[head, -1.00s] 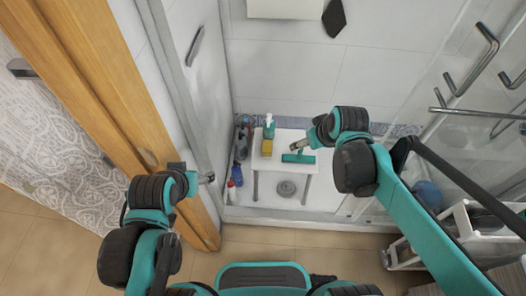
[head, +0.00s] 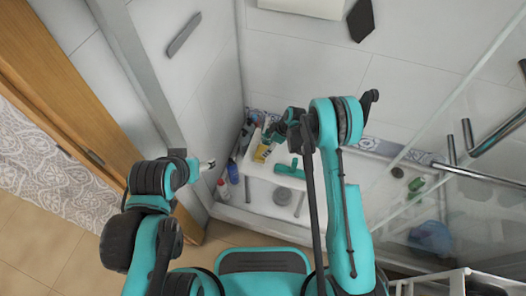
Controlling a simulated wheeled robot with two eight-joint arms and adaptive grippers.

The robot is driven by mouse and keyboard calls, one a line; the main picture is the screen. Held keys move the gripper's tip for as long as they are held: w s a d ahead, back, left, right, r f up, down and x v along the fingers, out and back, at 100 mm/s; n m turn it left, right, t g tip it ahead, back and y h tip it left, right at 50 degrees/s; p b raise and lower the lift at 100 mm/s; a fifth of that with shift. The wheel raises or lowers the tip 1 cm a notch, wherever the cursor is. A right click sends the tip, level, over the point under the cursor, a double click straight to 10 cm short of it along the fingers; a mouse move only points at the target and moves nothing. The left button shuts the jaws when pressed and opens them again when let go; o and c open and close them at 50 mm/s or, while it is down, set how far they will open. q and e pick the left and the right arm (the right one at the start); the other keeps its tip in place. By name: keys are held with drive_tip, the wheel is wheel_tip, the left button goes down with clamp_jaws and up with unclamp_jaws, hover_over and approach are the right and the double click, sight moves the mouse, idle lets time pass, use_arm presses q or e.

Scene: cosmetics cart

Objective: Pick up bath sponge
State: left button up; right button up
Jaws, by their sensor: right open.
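My left gripper (head: 208,164) is at the left, by the shower frame, away from the stool. Its fingers are too small to read.
Several bottles, one with a red cap (head: 223,185) and a blue one (head: 232,170), stand left of the stool. A grey drain (head: 282,196) is under it. Glass and metal bars (head: 490,135) stand at the right. A blue round thing (head: 432,237) lies lower right.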

sight(263, 151)
drive_tip(key=b+x, duration=0.1)
drive_tip(key=x, duration=0.3)
drive_tip(key=shift+s+d+f, duration=0.1)
drive_tip(key=b+x, duration=0.3)
drive_tip(key=x, duration=0.2)
drive_tip(key=shift+f, duration=0.2)
drive_tip(key=shift+r, duration=0.1)
drive_tip(key=shift+c, duration=0.2)
drive_tip(key=c, duration=0.7)
